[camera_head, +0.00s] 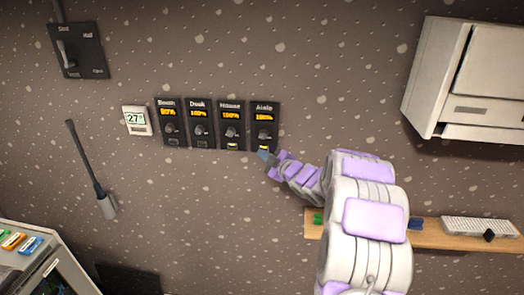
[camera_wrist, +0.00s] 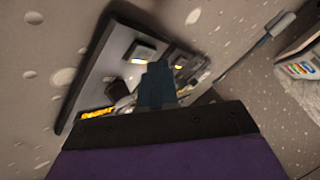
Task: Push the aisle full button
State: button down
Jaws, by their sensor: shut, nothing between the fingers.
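The aisle panel (camera_head: 265,118) is the rightmost of a row of dark fader panels on the wall. It has an orange display, a knob and a small button (camera_head: 263,149) at its lower end, with a yellow lit strip. My gripper (camera_head: 266,156) is shut and empty, its tip just below that button in the head view. In the wrist view my shut fingers (camera_wrist: 157,70) reach toward the near panel (camera_wrist: 92,75), close beside its button (camera_wrist: 144,49). I cannot tell whether they touch it.
The house panel (camera_head: 231,118) is directly left, also with a lit button. Further left are the desk panel (camera_head: 200,128), booth panel (camera_head: 170,128) and a thermostat (camera_head: 137,121). A wooden shelf (camera_head: 400,235) and white cabinet (camera_head: 455,80) are at right.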

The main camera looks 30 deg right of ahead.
jog(key=shift+a+r+b, duration=0.2)
jog(key=shift+a+b, duration=0.2)
jog(key=shift+a, duration=0.3)
dwell(0.9)
